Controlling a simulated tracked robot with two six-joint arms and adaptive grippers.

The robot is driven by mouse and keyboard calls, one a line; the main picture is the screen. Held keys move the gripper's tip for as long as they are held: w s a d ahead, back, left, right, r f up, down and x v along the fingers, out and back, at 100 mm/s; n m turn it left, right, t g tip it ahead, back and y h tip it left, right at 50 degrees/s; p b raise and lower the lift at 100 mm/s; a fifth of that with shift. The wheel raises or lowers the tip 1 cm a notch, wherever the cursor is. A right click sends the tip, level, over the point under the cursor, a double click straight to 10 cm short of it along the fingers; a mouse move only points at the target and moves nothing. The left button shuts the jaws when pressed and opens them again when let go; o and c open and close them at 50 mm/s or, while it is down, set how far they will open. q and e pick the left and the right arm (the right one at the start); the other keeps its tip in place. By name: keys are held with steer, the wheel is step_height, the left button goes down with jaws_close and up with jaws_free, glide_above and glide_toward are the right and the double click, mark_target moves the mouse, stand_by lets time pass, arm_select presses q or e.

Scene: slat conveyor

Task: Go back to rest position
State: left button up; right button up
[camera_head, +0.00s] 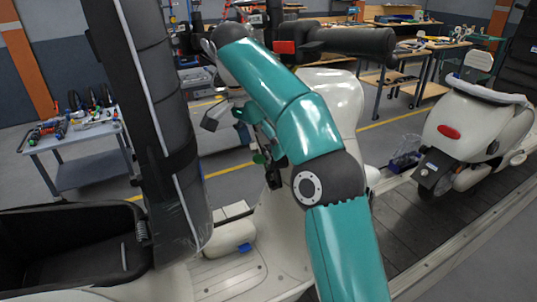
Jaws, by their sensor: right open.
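My right arm, teal and dark grey, rises from the bottom right, bends at its elbow and folds down in front of a cream scooter (342,98). My right gripper (268,172) hangs at its end, left of the elbow, above the scooter's footboard (243,275). It is open, with nothing seen in it; it is small and partly hidden by the arm. My left gripper is out of view.
The scooter's black seat (150,110) stands raised beside an open storage bin (75,245). A dark handlebar grip (355,41) lies behind my arm. A second scooter (470,135) stands on the slat conveyor (420,220). A tool table (85,138) is at left.

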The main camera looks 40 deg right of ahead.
steer(key=r, duration=0.1)
steer(key=w+r, duration=0.1)
steer(key=r+t, duration=0.1)
steer(key=shift+w+a+r, duration=0.15)
steer(key=shift+a, duration=0.15)
steer(key=shift+f, duration=0.2)
